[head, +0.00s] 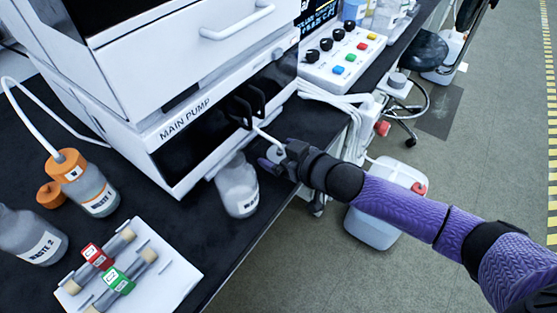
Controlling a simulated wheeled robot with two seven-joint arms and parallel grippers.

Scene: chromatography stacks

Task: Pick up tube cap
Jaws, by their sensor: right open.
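A pale tube cap (275,153) shows small and partly hidden at my right gripper (273,160), near the end of a thin white tube that runs down from the main pump. My right gripper is open, with its dark fingers at the cap; whether they touch it I cannot tell. A clear bottle (237,188) with a label stands just left of the gripper, below the pump. An orange cap (51,194) lies on the bench at the left. My left gripper is not in view.
The white main pump (185,120) stands above the bench. A waste bottle (91,190) with an orange cap and tube, another bottle (30,237) and a white tray (178,273) with columns are at left. Bare black bench (215,240) lies in front.

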